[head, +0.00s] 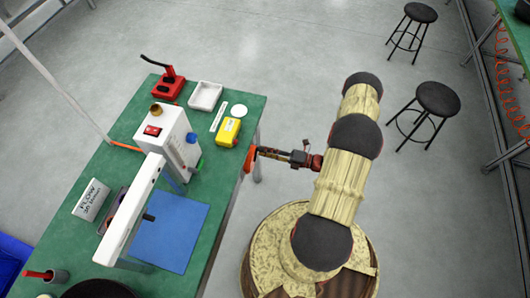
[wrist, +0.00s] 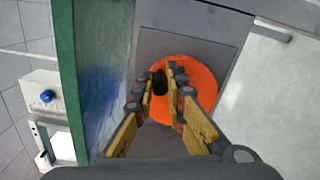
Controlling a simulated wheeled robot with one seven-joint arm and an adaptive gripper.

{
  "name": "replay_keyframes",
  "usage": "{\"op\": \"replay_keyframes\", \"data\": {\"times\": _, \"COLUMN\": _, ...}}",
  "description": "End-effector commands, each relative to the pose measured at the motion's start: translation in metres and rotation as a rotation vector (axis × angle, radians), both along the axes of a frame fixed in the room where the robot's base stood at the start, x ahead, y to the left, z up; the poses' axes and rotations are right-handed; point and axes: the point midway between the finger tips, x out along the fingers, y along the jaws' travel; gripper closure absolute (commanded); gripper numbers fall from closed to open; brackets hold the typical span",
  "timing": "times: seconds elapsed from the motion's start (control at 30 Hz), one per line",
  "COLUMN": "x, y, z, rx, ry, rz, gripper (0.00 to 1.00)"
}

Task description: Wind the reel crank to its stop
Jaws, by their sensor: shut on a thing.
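The reel shows in the wrist view as a round orange disc (wrist: 205,75) in front of a grey panel. In the head view it is a small orange shape (head: 249,160) at the green bench's right edge. The crank's dark handle (wrist: 159,82) stands out from the disc, left of its middle. My gripper (wrist: 161,88) has its yellow-padded fingers on either side of this handle and is shut on it. In the head view my gripper (head: 264,152) reaches left to the reel. My fingers hide part of the disc and the crank arm.
The green bench (head: 232,188) carries a white machine (head: 178,137), a yellow box (head: 228,132), a white tray (head: 206,96), a red stand (head: 168,87) and a blue mat (head: 175,235). Two black stools (head: 437,99) stand at the upper right. Floor between is clear.

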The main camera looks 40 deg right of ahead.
Motion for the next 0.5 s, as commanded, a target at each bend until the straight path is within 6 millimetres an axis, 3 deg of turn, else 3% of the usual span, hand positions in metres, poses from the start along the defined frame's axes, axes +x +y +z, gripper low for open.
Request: {"op": "replay_keyframes", "data": {"times": 0.5, "x": 0.009, "y": -0.012, "z": -0.022, "rx": 0.382, "ry": 0.298, "rz": -0.001, "gripper": 1.0}}
